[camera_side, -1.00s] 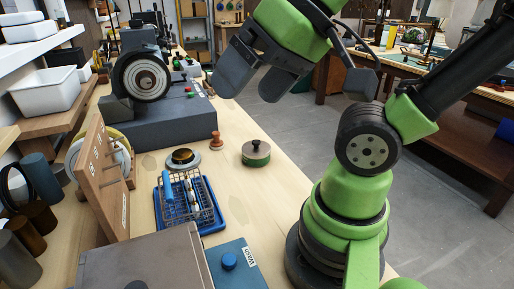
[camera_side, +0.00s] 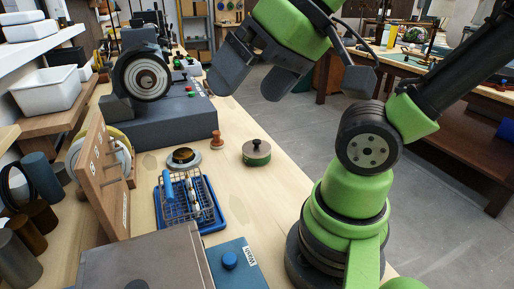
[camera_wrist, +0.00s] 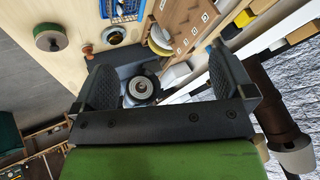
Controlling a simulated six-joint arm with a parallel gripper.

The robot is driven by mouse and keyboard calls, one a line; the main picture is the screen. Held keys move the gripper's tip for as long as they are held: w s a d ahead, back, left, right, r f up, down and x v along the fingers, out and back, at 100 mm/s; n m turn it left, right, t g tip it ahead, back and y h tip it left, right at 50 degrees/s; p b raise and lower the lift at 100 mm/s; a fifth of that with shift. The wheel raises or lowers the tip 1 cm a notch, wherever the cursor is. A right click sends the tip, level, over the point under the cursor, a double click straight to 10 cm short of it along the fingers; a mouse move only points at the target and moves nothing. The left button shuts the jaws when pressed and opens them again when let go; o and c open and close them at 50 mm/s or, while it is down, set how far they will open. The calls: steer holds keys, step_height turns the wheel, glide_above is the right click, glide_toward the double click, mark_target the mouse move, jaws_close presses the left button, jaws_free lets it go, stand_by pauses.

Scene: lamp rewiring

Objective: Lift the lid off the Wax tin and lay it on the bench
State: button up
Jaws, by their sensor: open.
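The tin also shows at the upper left in the wrist view (camera_wrist: 48,42). My gripper (camera_side: 246,90) is open and empty, high above the bench and apart from the tin. In the wrist view its two fingers (camera_wrist: 165,85) stand wide apart with nothing held between them.
A wooden stamp-like piece (camera_side: 217,140) and a round dark dish (camera_side: 183,158) stand left of the tin. A blue tray with a wire basket (camera_side: 205,222), a grinder (camera_side: 150,85) and a blue box marked Wash (camera_side: 238,265) are nearby. Bare bench lies in front of the tin.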

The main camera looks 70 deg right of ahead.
steer(key=w+d+m+g+h, duration=0.2)
steer(key=w+d+m, duration=0.4)
steer(key=w, duration=0.2)
steer(key=m+g, duration=0.5)
steer(key=m, duration=0.8)
glide_above(256, 141)
step_height(256, 141, down, 18)
steer(key=shift+w+r, duration=0.1)
step_height(256, 141, down, 4)
steer(key=shift+r, duration=0.15)
steer(key=shift+f, duration=3.2)
steer(key=c, duration=0.6)
